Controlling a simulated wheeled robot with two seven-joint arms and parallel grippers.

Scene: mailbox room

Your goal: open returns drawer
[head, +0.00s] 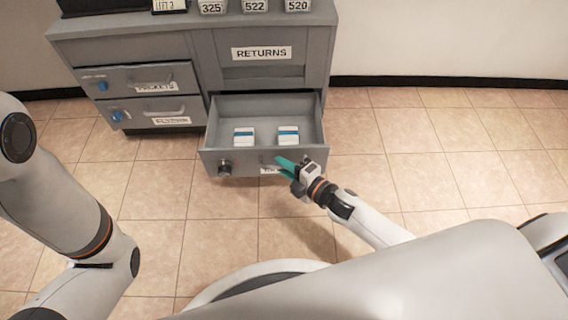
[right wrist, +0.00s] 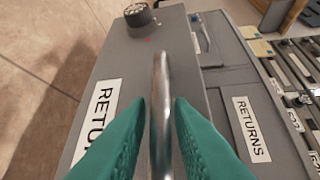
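The grey returns drawer (head: 238,163) is pulled well out of the cabinet in the head view, below a fixed panel labelled RETURNS (head: 261,53). Two white packets with blue bands, a left one (head: 244,137) and a right one (head: 288,135), lie inside. My right gripper (head: 281,163) is at the drawer front. In the right wrist view its green fingers (right wrist: 160,125) close around the upright-looking metal handle (right wrist: 162,80), one on each side. A round black knob (right wrist: 138,15) sits on the same front. My left gripper is out of view; only its arm shows.
Two shut drawers, an upper one (head: 135,78) and a lower one (head: 150,110), with blue knobs are left of the open drawer. Numbered boxes (head: 254,6) stand on the cabinet top. The tiled floor (head: 430,150) to the right is clear.

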